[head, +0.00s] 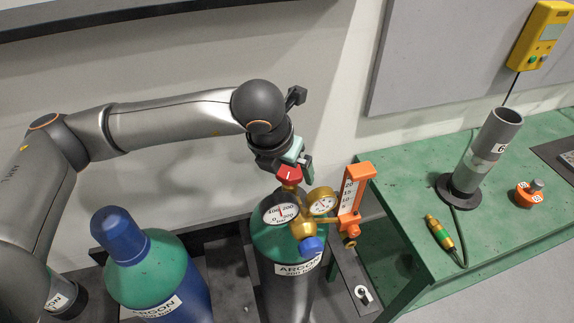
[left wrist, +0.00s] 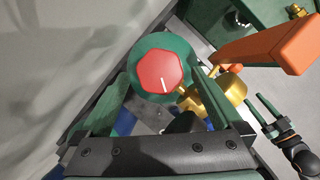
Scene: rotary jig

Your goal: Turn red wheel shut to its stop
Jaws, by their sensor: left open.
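The red wheel (head: 289,174) sits on top of the valve of the green-shouldered argon cylinder (head: 262,245). My left gripper (head: 292,167) is just above and around it, pointing down. In the left wrist view the wheel (left wrist: 161,72) is a red, many-sided knob with a white line pointing toward the lower edge. My left fingers (left wrist: 160,92) are open, one on each side of the wheel; I cannot tell whether either touches it. My right gripper (left wrist: 262,104) shows small at the right of that view, its two fingers apart and empty.
Brass gauges (head: 321,202), a blue knob (head: 311,245) and an orange flowmeter (head: 354,190) crowd the valve. A blue-capped argon cylinder (head: 145,262) stands to the left. A green bench (head: 408,205) at the right holds a grey tube (head: 482,155) and a brass torch-like fitting (head: 438,232).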

